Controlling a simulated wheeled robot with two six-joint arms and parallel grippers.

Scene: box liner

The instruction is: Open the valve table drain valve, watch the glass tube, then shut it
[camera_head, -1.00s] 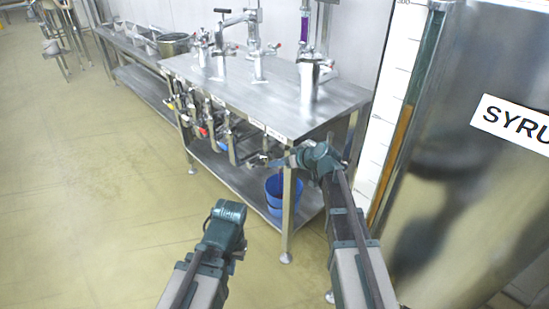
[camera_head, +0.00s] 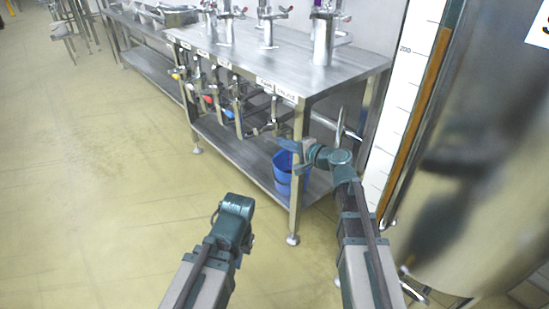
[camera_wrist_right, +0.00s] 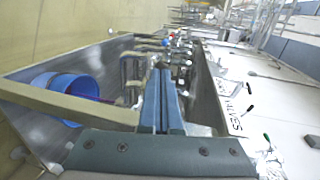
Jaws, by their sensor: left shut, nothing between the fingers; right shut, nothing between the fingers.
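The steel valve table (camera_head: 345,80) stands at centre in the head view. Several small valves with coloured handles hang under its front edge, including a blue one (camera_head: 229,113) and a red one (camera_head: 207,99). White labels (camera_head: 287,94) mark the edge; I cannot surely read which valve is the drain. A valve (camera_head: 268,129) at the near end sits just left of my right gripper (camera_head: 286,146), which is shut, empty and beside the table's near leg. It also shows shut in the right wrist view (camera_wrist_right: 159,90). My left gripper (camera_head: 236,203) is shut, low over open floor. The glass tube (camera_head: 425,100) holds amber liquid beside a scale.
A blue bucket (camera_head: 283,174) stands on the table's lower shelf, behind the near leg (camera_head: 298,190). A large shiny tank (camera_head: 480,150) fills the right side. The floor (camera_head: 90,200) at left is clear.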

